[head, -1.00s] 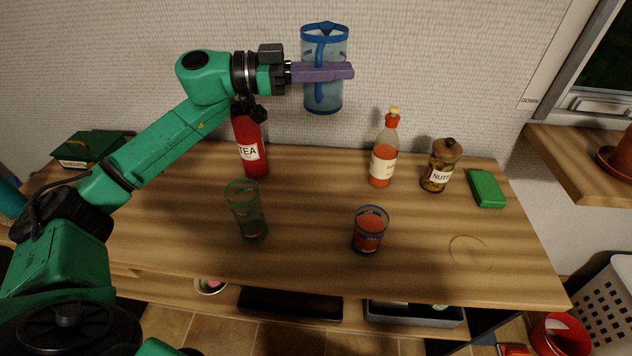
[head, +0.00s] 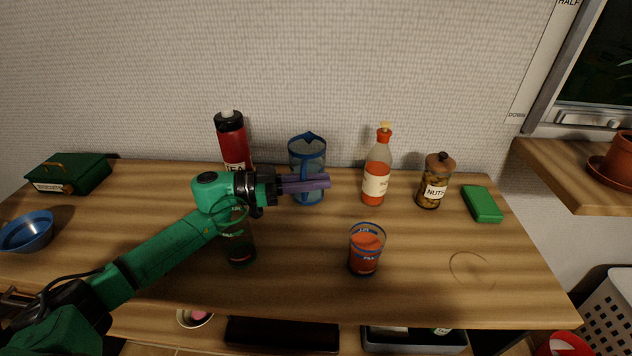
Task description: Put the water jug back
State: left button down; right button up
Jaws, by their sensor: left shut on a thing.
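The water jug (head: 307,149), clear with blue trim, is upright at the back of the counter between the red tea bottle (head: 232,139) and the orange bottle (head: 376,172). My left gripper (head: 306,183) reaches in from the left, its purple fingers across the front of the jug, shut on it at the handle side. The fingers cover part of the jug's lower body and the grip itself. The jug's base looks at or just above the wood; I cannot tell if it touches. My right gripper is not in view.
A greenish glass (head: 240,252) overlaps my left arm in the picture. A glass of red drink (head: 365,252) stands front centre. A ring mark (head: 471,267) lies on bare wood at front right.

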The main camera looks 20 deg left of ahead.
pick_arm(q)
jog(key=c, duration=0.9)
grip_release()
jog(key=v, duration=1.2)
jog(key=shift+s+r, duration=0.1)
